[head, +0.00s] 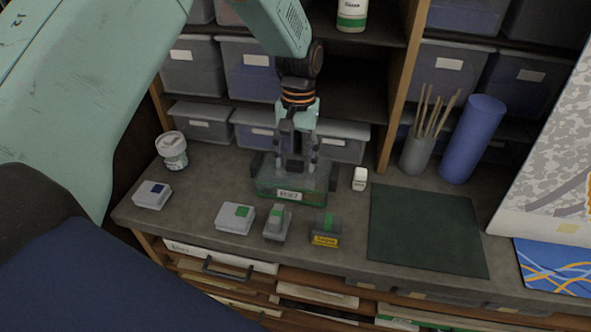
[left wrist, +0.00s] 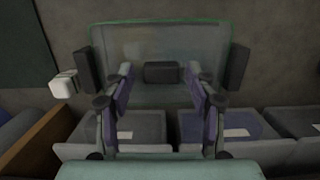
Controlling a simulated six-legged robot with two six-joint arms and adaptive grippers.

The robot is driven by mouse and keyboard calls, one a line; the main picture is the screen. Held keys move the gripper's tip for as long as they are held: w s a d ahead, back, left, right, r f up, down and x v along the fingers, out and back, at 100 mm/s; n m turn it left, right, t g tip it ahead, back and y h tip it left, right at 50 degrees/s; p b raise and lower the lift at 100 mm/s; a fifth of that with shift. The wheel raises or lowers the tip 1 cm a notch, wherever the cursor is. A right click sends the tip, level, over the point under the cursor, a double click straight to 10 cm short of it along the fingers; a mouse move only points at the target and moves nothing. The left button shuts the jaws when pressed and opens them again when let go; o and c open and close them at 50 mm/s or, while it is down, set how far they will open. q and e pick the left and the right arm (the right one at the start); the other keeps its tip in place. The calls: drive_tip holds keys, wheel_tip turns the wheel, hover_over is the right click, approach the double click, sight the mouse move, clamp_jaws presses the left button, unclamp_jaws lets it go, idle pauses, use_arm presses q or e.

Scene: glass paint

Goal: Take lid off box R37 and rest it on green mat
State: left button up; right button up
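Box R37 (head: 263,188) is a clear, greenish box with a white label, standing on the grey worktop near the shelf. Its lid, pale and see-through with a green rim, is on it and fills the upper middle of the left wrist view (left wrist: 130,45). A dark block-like handle (left wrist: 162,72) stands at the lid's middle. My left gripper (head: 296,172) is directly above the box, pointing down. The green mat (head: 428,230) lies flat and bare to the right. My right gripper is not in view.
A small white item (head: 360,179) stands between the box and the mat. A brush cup (head: 417,154) and a blue roll (head: 472,140) stand behind the mat. Shelf bins (head: 345,142) are close behind the box.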

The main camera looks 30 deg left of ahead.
sight(295, 161)
use_arm(q)
drive_tip(key=shift+a, duration=0.1)
drive_tip(key=c, duration=1)
wheel_tip(295, 161, up, 10)
drive_tip(key=shift+w+r+b, duration=0.1)
drive_tip(key=shift+b, duration=0.5)
